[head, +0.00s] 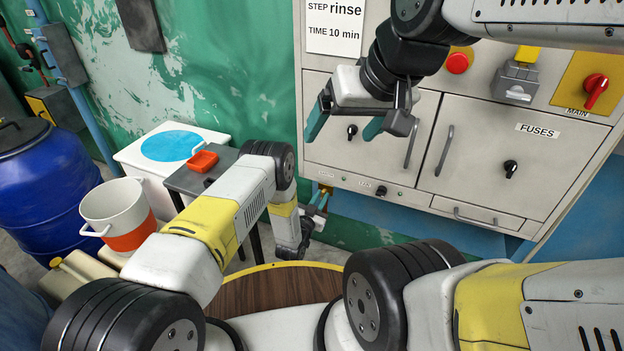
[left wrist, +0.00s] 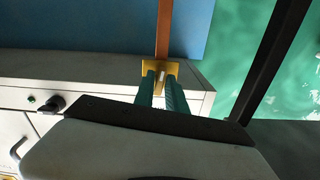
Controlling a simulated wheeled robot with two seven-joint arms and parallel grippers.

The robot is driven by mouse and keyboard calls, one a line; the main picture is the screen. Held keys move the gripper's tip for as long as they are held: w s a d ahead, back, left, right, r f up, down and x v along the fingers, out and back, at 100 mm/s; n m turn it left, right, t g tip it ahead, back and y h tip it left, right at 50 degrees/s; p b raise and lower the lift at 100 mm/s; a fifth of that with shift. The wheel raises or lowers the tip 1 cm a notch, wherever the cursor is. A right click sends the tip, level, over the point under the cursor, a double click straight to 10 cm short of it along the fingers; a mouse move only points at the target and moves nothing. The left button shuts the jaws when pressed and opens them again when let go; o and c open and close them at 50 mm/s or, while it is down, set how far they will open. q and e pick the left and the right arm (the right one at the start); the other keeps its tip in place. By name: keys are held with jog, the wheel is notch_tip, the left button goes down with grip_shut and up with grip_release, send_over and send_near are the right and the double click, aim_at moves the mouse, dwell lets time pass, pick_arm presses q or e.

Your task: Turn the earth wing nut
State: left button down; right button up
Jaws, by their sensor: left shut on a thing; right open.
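The earth point shows as a small brass-coloured plate (head: 327,188) at the lower left edge of the grey cabinet. In the left wrist view the brass plate (left wrist: 184,67) has a copper strap (left wrist: 163,30) running from it. My left gripper (head: 318,203) is at this plate, its two green fingers (left wrist: 162,92) close together and shut on the earth wing nut. The fingers hide most of the nut, so its angle cannot be told. My right gripper (head: 346,121) is open and empty in front of the upper cabinet door.
The grey cabinet (head: 480,185) carries a red button (head: 458,62), a red main switch (head: 595,88) and black knobs. A small dark table (head: 190,181) with a red tray (head: 204,161) stands left of my left arm. A round wooden top (head: 270,290) lies below.

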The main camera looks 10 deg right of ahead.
pick_arm(q)
jog(key=shift+f+m, duration=0.1)
jog(key=shift+m, duration=0.9)
jog(key=c, duration=1.5)
grip_release()
jog(key=shift+v, duration=3.9)
